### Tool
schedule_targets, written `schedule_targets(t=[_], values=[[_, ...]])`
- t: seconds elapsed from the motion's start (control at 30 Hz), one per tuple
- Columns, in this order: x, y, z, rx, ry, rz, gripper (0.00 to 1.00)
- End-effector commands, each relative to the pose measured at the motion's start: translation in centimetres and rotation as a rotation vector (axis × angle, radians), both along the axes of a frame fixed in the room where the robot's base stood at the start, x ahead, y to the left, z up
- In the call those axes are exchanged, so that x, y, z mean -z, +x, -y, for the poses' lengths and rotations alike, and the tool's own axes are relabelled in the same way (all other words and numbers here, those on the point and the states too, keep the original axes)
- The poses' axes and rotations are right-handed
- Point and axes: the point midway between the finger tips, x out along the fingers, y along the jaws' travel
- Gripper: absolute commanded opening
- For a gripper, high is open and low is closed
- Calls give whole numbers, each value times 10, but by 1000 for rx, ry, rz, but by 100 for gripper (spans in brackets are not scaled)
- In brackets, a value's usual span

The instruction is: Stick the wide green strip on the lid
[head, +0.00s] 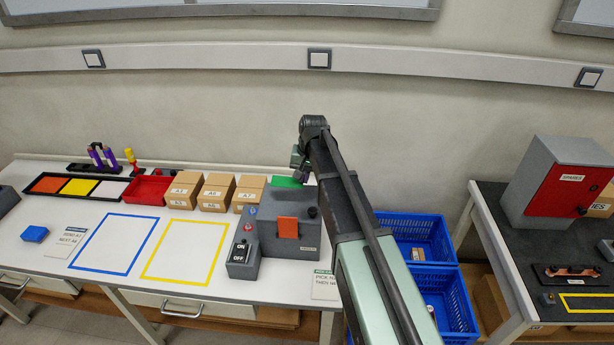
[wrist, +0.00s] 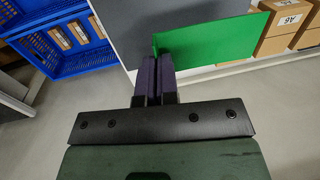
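The wide green strip (wrist: 212,42) is a flat green sheet in the wrist view, in front of a grey panel (wrist: 122,25). Its left edge has a narrow upright tab. My gripper (wrist: 156,60) has its two dark fingers close together, with the tab edge between their tips. My arm hides part of that area. I cannot tell which surface is the lid.
Small cardboard boxes (head: 216,192) stand left of the machine. A red tray (head: 150,188) and a colour tray (head: 78,187) lie farther left. Blue crates (head: 452,300) stand between the tables. The right table holds a red-doored cabinet (head: 556,190). The blue and yellow outlined areas are clear.

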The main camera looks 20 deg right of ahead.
Motion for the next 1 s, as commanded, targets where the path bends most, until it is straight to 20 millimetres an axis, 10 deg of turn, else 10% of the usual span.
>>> schedule_targets(t=[0.6, 1.0], values=[[64, 0, 0, 1, 0, 0, 0], [65, 0, 0, 1, 0, 0, 0]])
